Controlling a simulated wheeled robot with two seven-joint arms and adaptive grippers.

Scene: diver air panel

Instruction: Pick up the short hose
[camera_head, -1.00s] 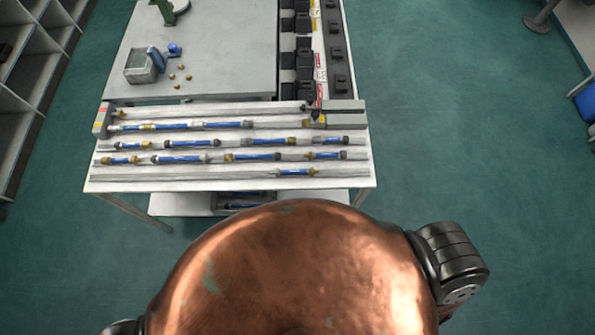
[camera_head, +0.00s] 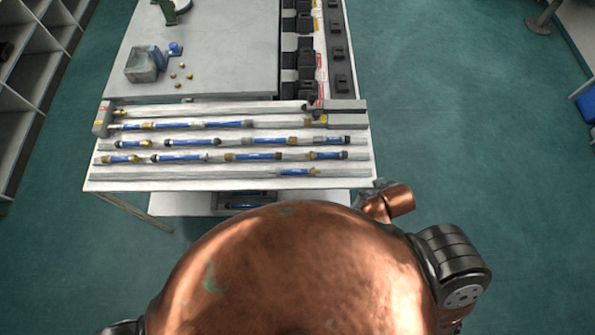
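Several blue hoses with brass and dark end fittings lie in rows along the pale rails at the table's near side. A short hose (camera_head: 297,172) lies alone on the nearest rail, right of its middle. Another short hose (camera_head: 125,158) lies at the left end of the row behind it. At this size I cannot tell which one the task calls the short hose. A copper link of my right arm shows just off the table's near right corner. Neither gripper is in view, and my copper body hides the area before the table.
The white table (camera_head: 230,184) has a grey panel (camera_head: 215,75) behind the rails, holding a grey block (camera_head: 142,65) and small brass parts. Black fittings line its right side. A lower shelf (camera_head: 180,205) shows underneath.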

